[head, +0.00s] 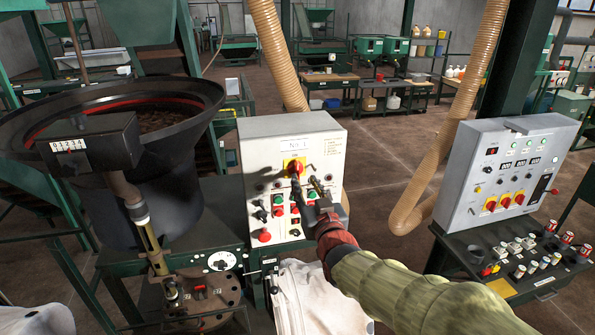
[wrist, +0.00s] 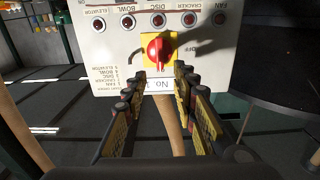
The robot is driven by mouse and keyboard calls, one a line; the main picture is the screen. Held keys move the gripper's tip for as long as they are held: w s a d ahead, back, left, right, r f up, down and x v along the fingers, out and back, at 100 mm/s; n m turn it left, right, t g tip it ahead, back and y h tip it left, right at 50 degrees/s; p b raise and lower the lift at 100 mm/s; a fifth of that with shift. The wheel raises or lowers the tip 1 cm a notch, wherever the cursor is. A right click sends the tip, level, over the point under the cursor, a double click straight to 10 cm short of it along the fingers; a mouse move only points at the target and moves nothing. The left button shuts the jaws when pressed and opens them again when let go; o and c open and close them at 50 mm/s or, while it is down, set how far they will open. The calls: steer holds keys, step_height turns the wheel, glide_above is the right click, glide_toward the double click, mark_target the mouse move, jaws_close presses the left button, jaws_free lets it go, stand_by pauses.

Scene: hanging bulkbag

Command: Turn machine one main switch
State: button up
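The main switch is a red rotary knob on a yellow plate, on the white control box (head: 270,150) labelled No. 1. The switch (head: 294,167) is near the top middle of the panel. It also shows in the wrist view (wrist: 158,48), where the panel appears upside down with ON and OFF marks beside the knob. My gripper (head: 306,184) is just in front of the panel. In the wrist view my gripper (wrist: 163,72) is open, its two fingertips apart at the knob's edge. I cannot tell whether they touch it.
Green and red buttons (head: 279,198) and small black switches sit below the knob. A black bowl (head: 150,190) stands left of the box. A second control console (head: 510,170) is at right. A beige hose (head: 440,150) hangs between them. A white bag (head: 320,295) is below.

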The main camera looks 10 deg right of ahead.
mark_target(298, 169)
steer(key=shift+w+p, duration=0.75)
steer(key=shift+w, duration=2.7)
jaws_close()
